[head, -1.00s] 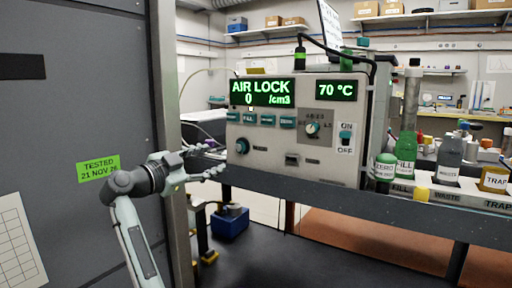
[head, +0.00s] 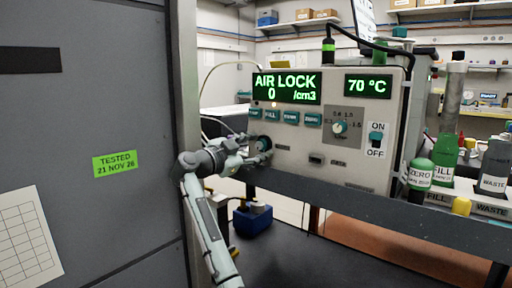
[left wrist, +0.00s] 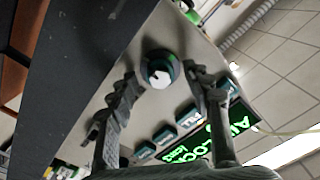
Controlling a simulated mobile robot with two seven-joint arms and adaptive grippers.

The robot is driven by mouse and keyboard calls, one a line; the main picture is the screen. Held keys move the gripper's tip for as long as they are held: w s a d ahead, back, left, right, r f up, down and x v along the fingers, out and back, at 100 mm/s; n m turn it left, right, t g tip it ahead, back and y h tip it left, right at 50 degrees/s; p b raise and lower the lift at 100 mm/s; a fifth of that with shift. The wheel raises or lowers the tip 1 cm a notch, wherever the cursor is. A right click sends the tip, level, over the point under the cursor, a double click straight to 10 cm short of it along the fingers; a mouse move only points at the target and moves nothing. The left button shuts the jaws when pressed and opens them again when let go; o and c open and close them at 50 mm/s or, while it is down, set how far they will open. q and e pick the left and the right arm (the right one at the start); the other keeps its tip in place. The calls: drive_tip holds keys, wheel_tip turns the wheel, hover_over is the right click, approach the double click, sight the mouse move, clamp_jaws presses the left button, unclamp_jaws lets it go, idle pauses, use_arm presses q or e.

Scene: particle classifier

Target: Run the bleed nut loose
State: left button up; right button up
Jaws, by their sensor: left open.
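The bleed nut, a round teal knob (head: 264,144) with a pale centre, sits at the lower left of the instrument's front panel (head: 330,160). In the left wrist view the nut (left wrist: 160,69) lies between the tips of my left gripper (left wrist: 160,78), one finger on each side, with gaps visible. In the head view my left gripper (head: 258,153) is at the nut and partly overlaps it. It is open and holds nothing. I cannot tell how deep the fingers reach around the nut. The display (head: 287,87) reads AIR LOCK 0 /cm3. My right gripper is not in view.
A row of teal buttons (head: 290,117) sits just above the nut. A dial (head: 340,128) and an ON/OFF switch (head: 376,140) are farther right. Bottles marked ZERO (head: 419,175) and FILL (head: 444,158) stand right of the instrument. A grey cabinet (head: 85,210) fills the left side.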

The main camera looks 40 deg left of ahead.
use_arm(q)
clamp_jaws()
idle(0.3)
drive_tip(key=shift+f, duration=0.1)
